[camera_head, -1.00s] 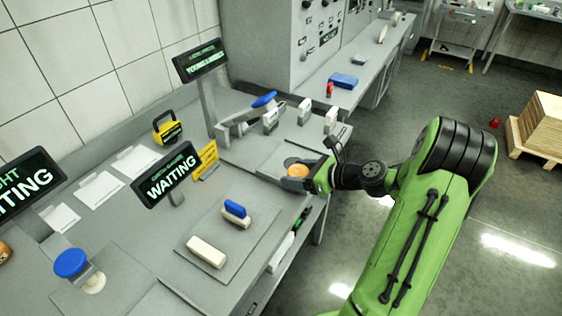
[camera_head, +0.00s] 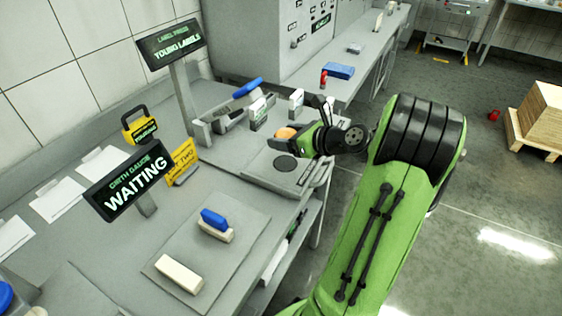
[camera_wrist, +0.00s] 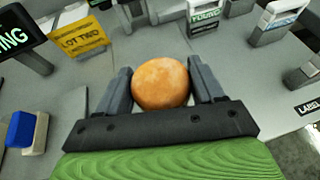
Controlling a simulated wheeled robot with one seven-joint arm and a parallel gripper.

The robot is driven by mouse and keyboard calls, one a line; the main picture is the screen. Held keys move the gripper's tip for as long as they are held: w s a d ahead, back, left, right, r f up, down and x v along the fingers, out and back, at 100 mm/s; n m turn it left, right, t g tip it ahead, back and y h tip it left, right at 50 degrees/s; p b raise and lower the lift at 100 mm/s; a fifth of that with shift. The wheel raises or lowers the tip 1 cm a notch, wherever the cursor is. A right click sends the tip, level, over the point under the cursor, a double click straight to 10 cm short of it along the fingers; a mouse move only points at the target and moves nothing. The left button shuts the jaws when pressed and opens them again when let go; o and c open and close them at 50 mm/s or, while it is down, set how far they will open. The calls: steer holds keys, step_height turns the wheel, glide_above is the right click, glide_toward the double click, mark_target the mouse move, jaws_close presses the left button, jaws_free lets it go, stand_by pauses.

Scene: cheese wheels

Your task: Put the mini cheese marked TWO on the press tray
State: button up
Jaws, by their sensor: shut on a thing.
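An orange, round mini cheese (camera_head: 285,132) is held in my gripper (camera_head: 290,139) above the bench at the label press. In the wrist view the cheese (camera_wrist: 160,84) sits between the two grey fingers, which press on its sides. No number shows on its visible face. The label press (camera_head: 230,112) with a blue-topped lever stands beyond and left of my gripper. A pale plate with a dark round disc (camera_head: 286,163) lies just in front of my gripper. I cannot tell which surface is the press tray.
The girth gauge sign (camera_head: 129,180) reads WAITING; the press sign (camera_head: 171,45) reads YOUNG LABELS. A yellow LOT TWO card (camera_head: 182,163) stands between. Label stamps (camera_head: 258,110) stand near the press. A blue-handled block (camera_head: 215,224) and a cream block (camera_head: 178,274) lie on a mat.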

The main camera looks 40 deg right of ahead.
mark_target(285, 163)
step_height(285, 163, down, 6)
steer(key=b, duration=0.2)
steer(key=shift+w+a+f+b, duration=0.1)
steer(key=shift+f+b, duration=0.1)
steer(key=shift+b, duration=0.15)
steer(key=shift+r, duration=0.15)
steer(key=o, duration=1.1)
